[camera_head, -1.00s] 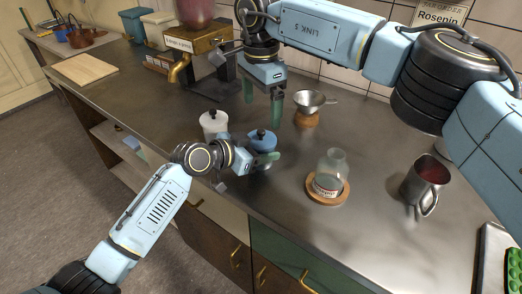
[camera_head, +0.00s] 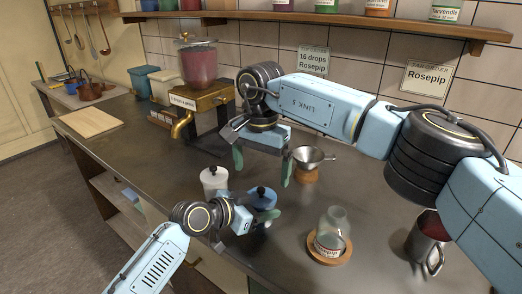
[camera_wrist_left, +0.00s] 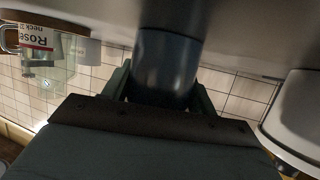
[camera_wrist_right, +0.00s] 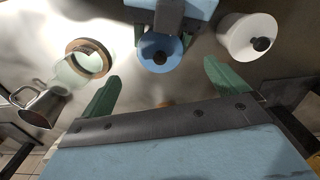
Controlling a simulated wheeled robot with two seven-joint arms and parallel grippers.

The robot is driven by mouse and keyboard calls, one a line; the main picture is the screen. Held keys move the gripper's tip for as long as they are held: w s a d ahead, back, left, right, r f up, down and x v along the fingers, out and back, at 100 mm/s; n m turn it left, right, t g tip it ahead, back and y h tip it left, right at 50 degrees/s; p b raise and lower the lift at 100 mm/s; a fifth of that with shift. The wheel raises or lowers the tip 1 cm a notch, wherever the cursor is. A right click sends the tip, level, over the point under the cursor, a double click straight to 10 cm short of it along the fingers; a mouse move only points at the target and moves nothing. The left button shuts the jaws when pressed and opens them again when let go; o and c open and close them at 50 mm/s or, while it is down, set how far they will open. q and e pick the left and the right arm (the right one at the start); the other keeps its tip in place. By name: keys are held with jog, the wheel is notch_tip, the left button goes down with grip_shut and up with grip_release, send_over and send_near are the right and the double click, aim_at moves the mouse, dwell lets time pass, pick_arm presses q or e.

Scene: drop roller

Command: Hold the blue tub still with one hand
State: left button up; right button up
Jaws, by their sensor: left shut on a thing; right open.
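The blue tub (camera_head: 262,197) with its dark-knobbed lid stands near the counter's front edge. It also shows in the right wrist view (camera_wrist_right: 157,52), lid knob facing the camera, and fills the middle of the left wrist view (camera_wrist_left: 168,68). My left gripper (camera_head: 262,220) is shut around the tub's side, with one green finger on each side (camera_wrist_left: 160,90). My right gripper (camera_head: 262,170) is open and empty above the counter, behind the tub, its fingers pointing down. It also shows spread in the right wrist view (camera_wrist_right: 158,90).
A white tub (camera_head: 214,181) stands just left of the blue tub. A glass jar (camera_head: 330,232) on a wooden coaster (camera_head: 345,258), a metal funnel (camera_head: 307,157) and a metal jug (camera_head: 425,245) stand to the right. A brass-tapped dispenser (camera_head: 198,100) stands behind. Counter between jar and jug is free.

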aim_at(261, 188)
jog(key=shift+f, duration=3.2)
jog(key=c, duration=1.1)
jog(key=shift+c, duration=0.2)
jog(key=shift+r, duration=0.2)
jog(key=shift+r, duration=0.95)
jog(key=shift+r, duration=2)
pick_arm(q)
jog(key=o, duration=1.4)
